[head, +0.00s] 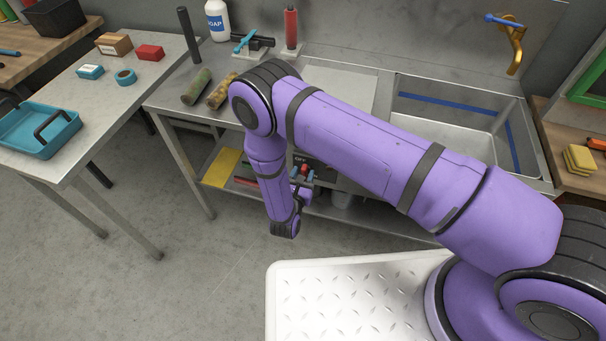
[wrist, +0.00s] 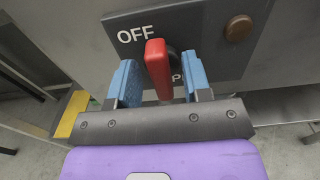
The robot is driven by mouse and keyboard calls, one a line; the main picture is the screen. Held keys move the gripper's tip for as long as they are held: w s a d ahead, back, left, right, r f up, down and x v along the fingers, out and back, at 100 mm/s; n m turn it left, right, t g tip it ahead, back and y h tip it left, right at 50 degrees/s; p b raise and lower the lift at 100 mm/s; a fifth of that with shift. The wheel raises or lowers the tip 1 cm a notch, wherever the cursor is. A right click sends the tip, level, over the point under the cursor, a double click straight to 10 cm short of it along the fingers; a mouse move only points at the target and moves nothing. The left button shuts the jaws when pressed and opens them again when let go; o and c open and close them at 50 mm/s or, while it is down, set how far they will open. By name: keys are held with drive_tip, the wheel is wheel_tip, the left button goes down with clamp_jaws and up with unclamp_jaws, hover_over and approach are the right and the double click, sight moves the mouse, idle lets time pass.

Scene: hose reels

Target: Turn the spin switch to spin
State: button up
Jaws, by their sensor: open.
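The spin switch is a red lever (wrist: 157,68) on a dark control panel (wrist: 205,27) in the wrist view. Its upper end is near the white OFF lettering, and it leans slightly left there. A second label lies below right and is mostly hidden; only part of a letter shows. My gripper (wrist: 160,82) is open, with one blue finger on each side of the lever. Gaps show between the fingers and the lever, though contact deeper in is hard to tell. In the head view my gripper (head: 303,173) is at the panel under the counter, small and partly hidden by my arm.
A round brown button (wrist: 239,28) sits right of the lever on the panel. The steel counter (head: 180,95) with a sink (head: 450,125) stands above. A yellow item (head: 221,168) lies on the lower shelf. The floor at the left front is clear.

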drive_tip(key=shift+w, duration=0.15)
drive_tip(key=shift+d, duration=0.1)
drive_tip(key=shift+c, duration=0.4)
clamp_jaws()
